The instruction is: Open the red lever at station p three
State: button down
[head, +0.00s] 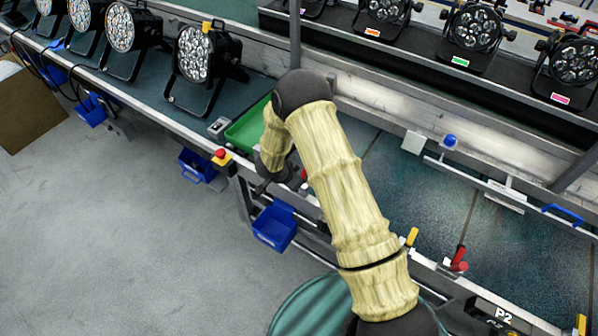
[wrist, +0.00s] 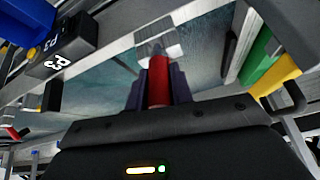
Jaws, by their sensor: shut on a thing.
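The red lever (wrist: 158,82) is upright between the two dark fingers of my gripper (wrist: 158,92) in the wrist view. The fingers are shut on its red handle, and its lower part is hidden. A pale square plate (wrist: 160,46) shows behind it. A dark block marked P3 (wrist: 55,64) stands to the left of the lever. In the head view my gripper (head: 268,186) is at the front edge of the bench, partly hidden by my own arm. A small red part (head: 303,174) shows just beside it.
Another red lever (head: 460,258) stands at the right, near a dark block marked P2 (head: 503,315). A green tray (head: 247,128) lies on the bench behind my gripper. A blue bin (head: 274,226) hangs below the bench edge.

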jog(key=shift+w+d+p, duration=0.1)
jog(key=shift+d+p, duration=0.05)
jog(key=shift+p, duration=0.55)
jog(key=c, duration=1.2)
grip_release()
jog(key=shift+c, duration=0.2)
jog(key=shift+r, duration=0.1)
jog(key=v, duration=1.7)
jog(key=shift+w+d+r+b, duration=0.25)
jog(key=shift+r+b, duration=0.05)
jog(key=shift+b, duration=0.15)
